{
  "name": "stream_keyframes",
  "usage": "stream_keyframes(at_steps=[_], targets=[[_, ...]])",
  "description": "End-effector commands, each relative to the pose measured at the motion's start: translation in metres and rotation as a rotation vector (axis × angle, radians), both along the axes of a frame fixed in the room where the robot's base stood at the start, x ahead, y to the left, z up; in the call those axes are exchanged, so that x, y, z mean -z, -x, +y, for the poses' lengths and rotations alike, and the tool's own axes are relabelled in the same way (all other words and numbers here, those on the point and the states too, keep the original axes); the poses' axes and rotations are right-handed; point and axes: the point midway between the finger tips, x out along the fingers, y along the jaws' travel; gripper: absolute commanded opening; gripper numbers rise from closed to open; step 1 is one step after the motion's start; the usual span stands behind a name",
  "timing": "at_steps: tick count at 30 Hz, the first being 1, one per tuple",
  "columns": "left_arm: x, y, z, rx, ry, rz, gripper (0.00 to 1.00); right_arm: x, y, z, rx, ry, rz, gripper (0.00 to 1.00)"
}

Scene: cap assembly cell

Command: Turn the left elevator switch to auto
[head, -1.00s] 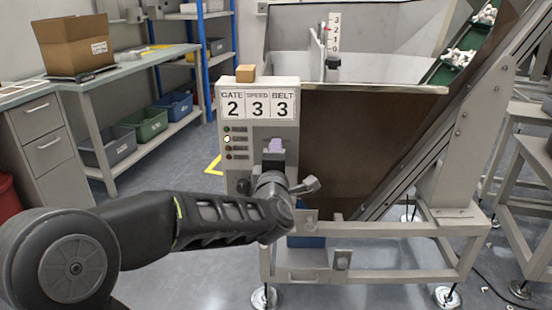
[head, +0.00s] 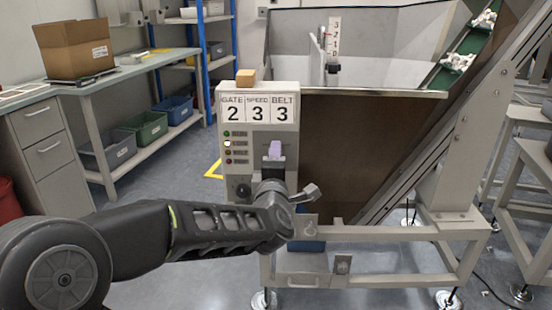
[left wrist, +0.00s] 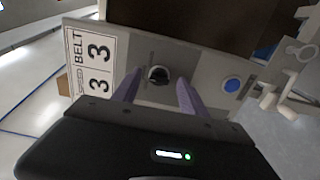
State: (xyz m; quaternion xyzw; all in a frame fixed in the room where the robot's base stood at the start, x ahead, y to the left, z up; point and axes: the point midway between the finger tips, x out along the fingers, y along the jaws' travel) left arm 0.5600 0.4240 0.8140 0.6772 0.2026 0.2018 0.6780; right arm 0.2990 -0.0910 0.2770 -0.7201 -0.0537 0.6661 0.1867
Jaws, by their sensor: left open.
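A light grey control box (head: 285,128) bears the GATE 2, SPEED 3 and BELT 3 cards and a column of small lamps, the second glowing white. My left gripper (head: 275,150) is in front of its right half, its purple fingers pointing at the face. The head view hides this knob behind the gripper. Another dark knob (head: 243,190) is at the box's lower left. Neither setting is readable. My right gripper is not in view.
A blue button (left wrist: 232,84) is beside the knob in the left wrist view. A small tan block (head: 246,77) rests on the box. The metal hopper (head: 365,120) and its frame stand behind and right. A workbench (head: 130,70) is at the left, with open floor between.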

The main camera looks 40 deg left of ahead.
Motion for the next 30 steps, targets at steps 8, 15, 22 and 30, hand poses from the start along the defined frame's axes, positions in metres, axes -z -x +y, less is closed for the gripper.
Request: stream_keyframes(at_steps=[8,15,22,30], targets=[[-0.002,0.038,-0.025,0.001,-0.001,-0.001,0.51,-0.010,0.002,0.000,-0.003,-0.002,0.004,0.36],[-0.001,0.055,-0.036,0.000,-0.001,0.000,0.51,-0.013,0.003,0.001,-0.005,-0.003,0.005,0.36],[0.000,0.056,-0.037,0.000,-0.001,0.000,0.51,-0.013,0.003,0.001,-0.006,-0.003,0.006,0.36],[0.000,0.056,-0.036,0.000,-0.001,0.001,0.51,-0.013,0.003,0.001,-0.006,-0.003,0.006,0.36]])
